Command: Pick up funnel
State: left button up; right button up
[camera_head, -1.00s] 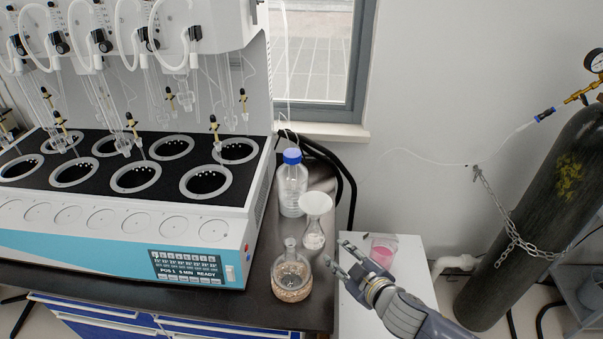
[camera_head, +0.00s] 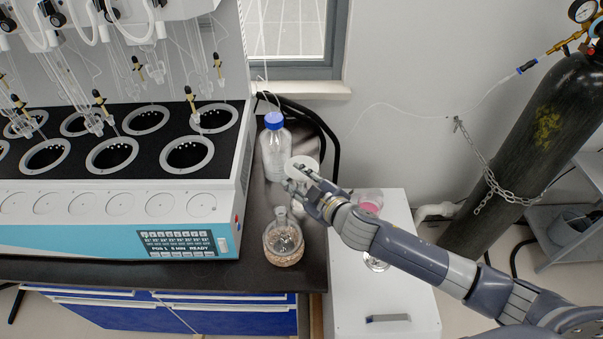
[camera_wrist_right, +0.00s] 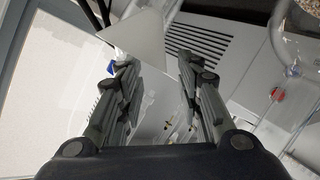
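The white funnel (camera_head: 303,163) stands in the neck of a glass flask on the dark bench, beside the blue-capped bottle. In the right wrist view the funnel shows as a pale cone (camera_wrist_right: 140,38) just past the fingertips, nearer the left finger. The right gripper (camera_wrist_right: 156,64) is open, with a clear gap between its fingers. I cannot tell whether a finger touches the funnel. My left gripper is not in view.
A blue-capped bottle (camera_head: 274,150) stands behind, and a round glass flask (camera_head: 284,241) in front. The distiller (camera_head: 120,215) fills the left. A pink container (camera_head: 369,201) and a glass piece (camera_head: 376,263) are on the white cabinet (camera_head: 385,295). A gas cylinder (camera_head: 530,160) stands right.

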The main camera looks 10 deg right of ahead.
aim_at(288, 172)
jog(key=x, duration=0.3)
jog(key=shift+w+a+r+p, duration=0.1)
jog(key=shift+w+a+p, duration=0.1)
jog(key=shift+p, duration=0.2)
jog(key=shift+w, duration=0.25)
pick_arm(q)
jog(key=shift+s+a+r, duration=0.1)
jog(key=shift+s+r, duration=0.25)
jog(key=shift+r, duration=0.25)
pick_arm(e)
grip_shut()
